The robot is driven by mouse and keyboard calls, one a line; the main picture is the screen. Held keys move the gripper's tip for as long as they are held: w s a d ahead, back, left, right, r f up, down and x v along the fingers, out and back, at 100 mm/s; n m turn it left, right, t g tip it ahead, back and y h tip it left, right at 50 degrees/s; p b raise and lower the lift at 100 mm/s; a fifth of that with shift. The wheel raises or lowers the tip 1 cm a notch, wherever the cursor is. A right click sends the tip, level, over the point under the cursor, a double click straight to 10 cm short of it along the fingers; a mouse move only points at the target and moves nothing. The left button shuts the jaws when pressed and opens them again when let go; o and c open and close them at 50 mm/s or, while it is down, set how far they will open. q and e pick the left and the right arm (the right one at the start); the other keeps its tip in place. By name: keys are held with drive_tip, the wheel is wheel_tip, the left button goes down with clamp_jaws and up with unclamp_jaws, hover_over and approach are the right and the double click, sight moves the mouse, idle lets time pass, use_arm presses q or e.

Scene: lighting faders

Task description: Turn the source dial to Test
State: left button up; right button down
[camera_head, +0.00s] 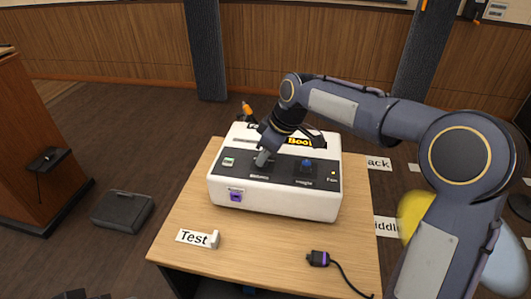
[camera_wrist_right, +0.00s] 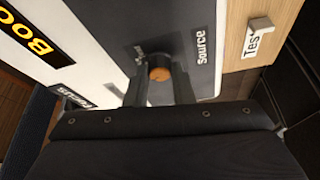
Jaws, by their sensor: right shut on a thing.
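A white control box (camera_head: 290,204) with a dark top panel stands on the wooden table. My right gripper (camera_head: 263,158) reaches down onto the panel just above the "Source" label. In the right wrist view my right gripper (camera_wrist_right: 160,82) has its two dark fingers on either side of the source dial (camera_wrist_right: 159,73), whose orange round top shows between them. It is shut on the dial. The fingers hide the dial's sides, and its pointer direction cannot be read. The "Source" label (camera_wrist_right: 202,46) is beside it.
A "Test" sign (camera_head: 193,237) stands on the table at front left. A purple-ended plug (camera_head: 318,259) with a black cable lies at front right. A blue knob (camera_head: 306,165) sits right of the gripper. A dark case (camera_head: 122,210) lies on the floor.

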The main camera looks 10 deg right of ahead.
drive_tip(key=m, duration=0.2)
drive_tip(key=m+t+h, duration=0.1)
drive_tip(key=m, duration=0.2)
drive_tip(key=m+h, duration=0.1)
drive_tip(key=m, duration=0.1)
drive_tip(key=shift+s+a+t, duration=0.15)
drive_tip(key=shift+a+t, duration=0.1)
drive_tip(key=shift+t, duration=0.15)
drive_tip(key=m+h, duration=0.2)
drive_tip(key=m, duration=0.2)
drive_tip(key=shift+a+m, duration=0.1)
drive_tip(key=shift+m, duration=0.3)
drive_tip(key=shift+m+h, duration=0.8)
drive_tip(key=shift+m, duration=1)
drive_tip(key=c, duration=1.2)
unclamp_jaws()
drive_tip(key=shift+c, duration=0.2)
drive_tip(key=v, duration=0.8)
drive_tip(key=shift+p, duration=0.4)
